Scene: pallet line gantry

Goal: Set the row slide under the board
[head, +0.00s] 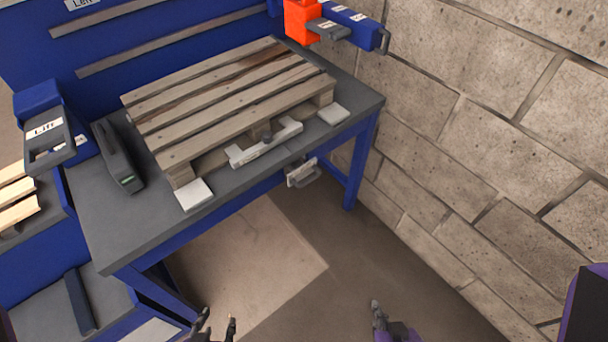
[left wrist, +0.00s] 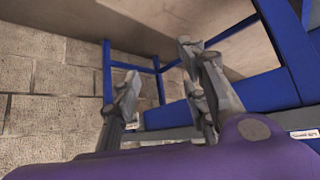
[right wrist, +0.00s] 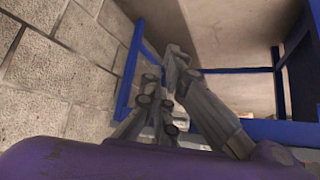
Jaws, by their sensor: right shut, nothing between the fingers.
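A wooden pallet of slatted boards (head: 228,100) lies on a grey-topped blue bench. A pale rail with a dark knob (head: 262,146), which may be the row slide, lies at the pallet's front edge; I cannot tell how far it reaches under the front board (head: 245,122). A small handle with a pale plate (head: 302,173) sticks out below the bench's front edge. My left gripper (head: 217,327) is open and empty, low in front of the bench. My right gripper (head: 378,308) is shut and empty, to its right. Both are well apart from the pallet.
White pads (head: 194,194) (head: 333,114) lie at the pallet's front corners. A dark tool (head: 118,157) lies left of it. Levers marked "Lift" (head: 48,140) stand left and, beside an orange block (head: 302,20), back right. A block wall (head: 480,110) bounds the right. Floor in front is clear.

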